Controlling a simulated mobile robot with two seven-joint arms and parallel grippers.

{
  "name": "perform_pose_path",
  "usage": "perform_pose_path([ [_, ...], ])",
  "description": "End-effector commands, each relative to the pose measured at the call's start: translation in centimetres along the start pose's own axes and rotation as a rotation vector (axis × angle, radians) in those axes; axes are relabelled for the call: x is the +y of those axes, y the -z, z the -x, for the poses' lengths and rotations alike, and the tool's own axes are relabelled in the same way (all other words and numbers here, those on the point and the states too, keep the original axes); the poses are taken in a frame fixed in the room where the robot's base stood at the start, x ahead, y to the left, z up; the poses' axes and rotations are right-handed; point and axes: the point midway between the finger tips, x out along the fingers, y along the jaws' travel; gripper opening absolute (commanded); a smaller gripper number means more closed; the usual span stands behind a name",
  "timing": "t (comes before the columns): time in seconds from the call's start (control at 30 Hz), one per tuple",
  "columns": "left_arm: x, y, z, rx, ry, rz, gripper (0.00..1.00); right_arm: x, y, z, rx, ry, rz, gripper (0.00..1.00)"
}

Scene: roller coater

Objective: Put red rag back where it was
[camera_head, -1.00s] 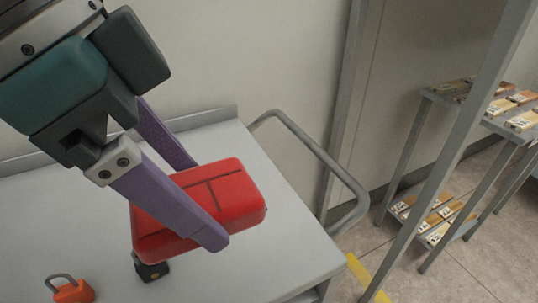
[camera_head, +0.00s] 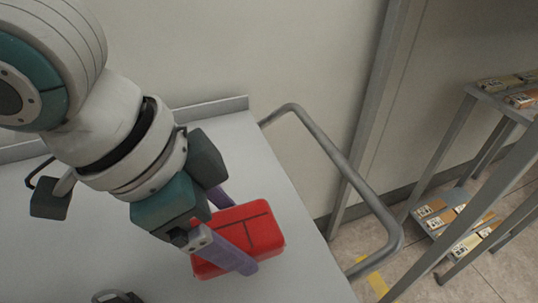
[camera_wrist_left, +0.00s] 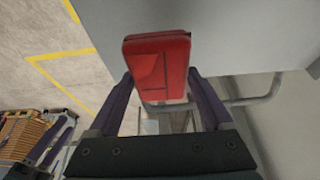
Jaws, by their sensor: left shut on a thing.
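The red rag (camera_head: 251,229) is a folded, block-like red piece with dark crease lines. In the head view it is near the right edge of the grey cart top (camera_head: 290,205). My left gripper (camera_head: 238,232) is shut on it, with one purple finger on its near side and the other behind it. In the left wrist view the rag (camera_wrist_left: 160,66) sits between the two purple fingers of my left gripper (camera_wrist_left: 160,85). I cannot tell whether the rag touches the cart top.
A dark, partly cut-off object (camera_head: 117,297) lies at the bottom edge on the cart top. The cart's grey tube handle (camera_head: 345,165) juts out right. A grey shelf rack (camera_head: 455,150) with small boxes stands further right. The cart top left of the rag is mostly clear.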

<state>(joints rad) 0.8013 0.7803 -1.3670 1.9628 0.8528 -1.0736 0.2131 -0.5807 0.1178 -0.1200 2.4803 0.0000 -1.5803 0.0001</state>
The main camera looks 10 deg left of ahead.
Motion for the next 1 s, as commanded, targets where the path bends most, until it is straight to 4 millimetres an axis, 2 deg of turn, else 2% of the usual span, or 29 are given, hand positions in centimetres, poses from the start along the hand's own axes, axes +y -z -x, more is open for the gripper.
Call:
perform_pose_path([
  [0.03,0.1,-0.5,-1.4,-0.001,-0.002,0.001,0.32,0.0,-0.2,-0.4,-0.001,0.0,0.0,0.74],
  [0.1,0.1,-1.0,-2.5,-0.001,-0.001,0.0,0.32,0.0,-0.2,-0.6,-0.001,0.0,0.001,0.74],
  [0.27,0.0,-1.4,-3.7,0.001,0.0,0.001,0.32,0.0,-0.3,-0.8,-0.001,-0.001,0.001,0.74],
  [0.5,0.1,-2.7,-6.8,0.0,-0.001,0.0,0.32,0.0,-0.5,-1.5,-0.002,-0.002,0.003,0.74],
  [0.83,0.1,-2.9,-7.2,0.001,0.001,0.0,0.32,0.0,-0.5,-1.5,-0.002,-0.003,0.004,0.74],
  [0.87,0.1,-2.9,-7.1,0.001,0.001,0.0,0.87,0.0,-0.5,-1.5,-0.001,-0.003,0.004,0.74],
  [1.0,0.1,-2.9,-7.1,0.001,0.001,0.0,1.0,0.0,-0.5,-1.5,-0.001,-0.003,0.004,0.74],
])
